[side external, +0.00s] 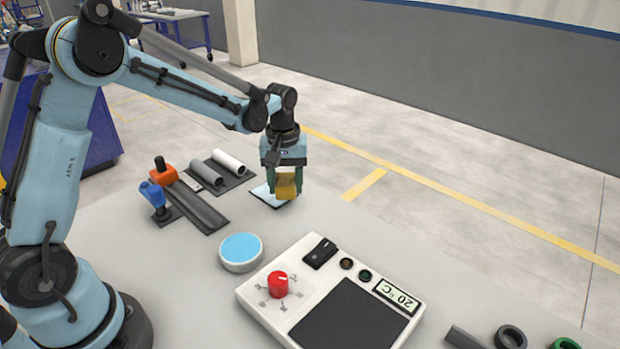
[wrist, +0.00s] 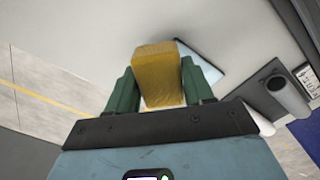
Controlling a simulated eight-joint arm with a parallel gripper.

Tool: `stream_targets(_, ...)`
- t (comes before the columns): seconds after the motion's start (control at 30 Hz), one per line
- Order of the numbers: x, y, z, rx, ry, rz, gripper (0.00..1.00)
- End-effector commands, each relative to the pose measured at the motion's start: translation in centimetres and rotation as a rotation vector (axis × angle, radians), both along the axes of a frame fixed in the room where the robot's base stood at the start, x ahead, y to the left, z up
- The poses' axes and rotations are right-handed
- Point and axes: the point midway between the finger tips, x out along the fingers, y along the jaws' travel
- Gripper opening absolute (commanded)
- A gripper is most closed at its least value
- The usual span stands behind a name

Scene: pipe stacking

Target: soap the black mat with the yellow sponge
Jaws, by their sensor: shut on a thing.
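The yellow sponge (side external: 287,185) is a block between the green fingers of my gripper (side external: 284,190). In the wrist view the sponge (wrist: 160,72) sits upright between both fingers of my gripper (wrist: 161,90), which is shut on it. In the side view the sponge is over a pale, dark-edged flat pad (side external: 266,196), partly hidden by the gripper; I cannot tell whether they touch. A flat black square (side external: 348,315) is set in a white panel; I cannot tell whether it is the black mat.
A round white dish with a blue top (side external: 240,250) stands left of the white panel (side external: 257,296) with its red knob (side external: 278,284). Pipes (side external: 229,161), an orange-based tool (side external: 163,174) and a blue tool (side external: 153,194) are at the left. Rings (side external: 510,337) lie front right.

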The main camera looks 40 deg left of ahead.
Motion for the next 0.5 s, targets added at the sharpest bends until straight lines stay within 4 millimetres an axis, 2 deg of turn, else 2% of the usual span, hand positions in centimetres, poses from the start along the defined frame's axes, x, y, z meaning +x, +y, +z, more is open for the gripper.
stream_targets(0.5,0.0,0.0,4.6,0.0,0.0,0.0,0.18)
